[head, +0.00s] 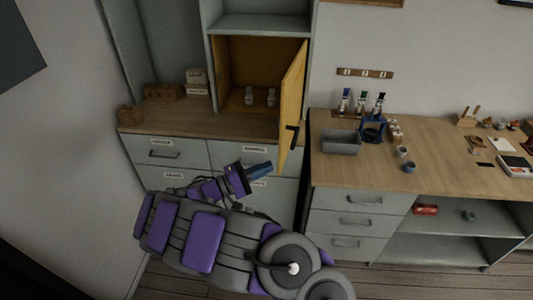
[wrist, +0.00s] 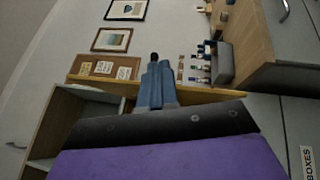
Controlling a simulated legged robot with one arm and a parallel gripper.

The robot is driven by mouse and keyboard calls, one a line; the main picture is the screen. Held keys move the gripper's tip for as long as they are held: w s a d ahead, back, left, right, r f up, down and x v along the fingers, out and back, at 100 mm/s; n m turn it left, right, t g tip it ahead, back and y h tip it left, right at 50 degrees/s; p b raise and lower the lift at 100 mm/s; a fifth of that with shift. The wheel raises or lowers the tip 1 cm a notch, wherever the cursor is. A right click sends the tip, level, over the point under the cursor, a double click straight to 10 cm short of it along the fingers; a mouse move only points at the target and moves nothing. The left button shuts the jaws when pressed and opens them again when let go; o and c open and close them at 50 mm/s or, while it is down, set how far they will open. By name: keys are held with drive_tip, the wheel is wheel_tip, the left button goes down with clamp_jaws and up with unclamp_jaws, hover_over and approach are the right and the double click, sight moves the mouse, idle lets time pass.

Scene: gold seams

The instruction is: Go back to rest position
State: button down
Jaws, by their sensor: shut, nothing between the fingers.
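My gripper (head: 260,170) is in front of the left cabinet's drawers in the head view, below the open cupboard. Its blue fingers are together and empty. In the wrist view the shut fingers (wrist: 155,85) point toward the wall. My purple and grey arm stretches across the lower middle of the head view and hides part of the lower drawers.
A yellow cupboard door (head: 292,105) stands open just above and right of my gripper. Two small pale items (head: 249,96) stand inside the cupboard. At right, a wooden workbench (head: 440,180) carries a grey bin (head: 341,146), bottles and cups. Wooden floor (head: 400,285) lies below.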

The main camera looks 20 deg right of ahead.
drive_tip(key=s+a+p, duration=0.1)
drive_tip(key=s+a, duration=0.3)
drive_tip(key=a, duration=0.1)
drive_tip(key=shift+s+f, duration=0.3)
drive_tip(key=shift+f, duration=0.15)
drive_tip(key=s+d+r+m+g+y, duration=0.5)
drive_tip(key=s+d+r+g, duration=0.1)
drive_tip(key=s+d+r, duration=0.4)
drive_tip(key=s+y, duration=0.6)
drive_tip(key=s, duration=0.3)
drive_tip(key=s+a+f+n+t+y, duration=0.2)
drive_tip(key=s+a+n+t+y, duration=0.1)
drive_tip(key=s+a+y, duration=0.6)
drive_tip(key=s+a+t, duration=0.1)
drive_tip(key=s+a, duration=0.2)
drive_tip(key=a, duration=0.3)
drive_tip(key=shift+s+f+t, duration=0.3)
drive_tip(key=shift+s+f, duration=0.05)
drive_tip(key=shift+f, duration=0.05)
